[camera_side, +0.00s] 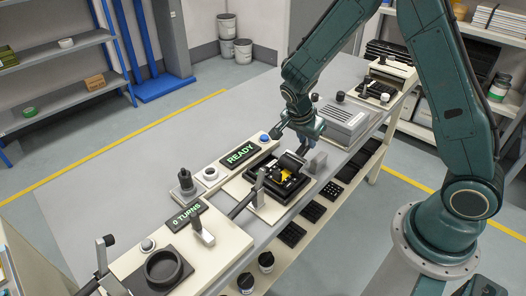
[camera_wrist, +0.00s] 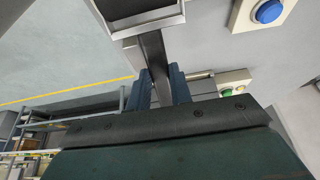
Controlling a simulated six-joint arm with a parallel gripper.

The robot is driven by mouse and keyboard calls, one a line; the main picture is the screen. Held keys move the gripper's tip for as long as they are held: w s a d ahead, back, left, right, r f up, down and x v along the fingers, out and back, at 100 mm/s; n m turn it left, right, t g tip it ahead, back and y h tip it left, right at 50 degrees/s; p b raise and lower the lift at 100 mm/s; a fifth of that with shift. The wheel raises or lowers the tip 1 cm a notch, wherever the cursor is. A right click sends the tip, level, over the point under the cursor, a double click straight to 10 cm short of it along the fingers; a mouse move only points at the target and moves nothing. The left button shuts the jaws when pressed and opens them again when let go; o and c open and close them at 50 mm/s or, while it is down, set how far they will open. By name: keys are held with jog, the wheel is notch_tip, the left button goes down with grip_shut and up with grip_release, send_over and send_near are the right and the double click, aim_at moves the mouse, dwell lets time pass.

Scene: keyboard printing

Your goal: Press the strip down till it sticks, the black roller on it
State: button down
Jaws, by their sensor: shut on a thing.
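In the side view my gripper (camera_side: 303,141) is low over the black printing fixture (camera_side: 268,190) on the bench. In the wrist view its two blue-grey fingers (camera_wrist: 159,88) are shut on a dark grey bar, the handle (camera_wrist: 154,60) of a roller tool. The bar runs up to a dark body in a pale metal frame (camera_wrist: 150,28). In the side view the black roller (camera_side: 291,160) shows just below my gripper, close to a yellow patch (camera_side: 286,178) on the fixture. I cannot tell whether it touches. The strip cannot be made out clearly.
A display reading READY (camera_side: 239,154) and a blue button (camera_side: 265,138) stand behind the fixture; the button also shows in the wrist view (camera_wrist: 268,12). A lever (camera_side: 258,190) rises at its front left. A grey box (camera_side: 345,122) stands to the right.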

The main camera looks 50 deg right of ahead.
jog(key=shift+a+f, duration=0.1)
jog(key=shift+a, duration=0.7)
dwell(0.5)
jog(key=shift+r, duration=3.55)
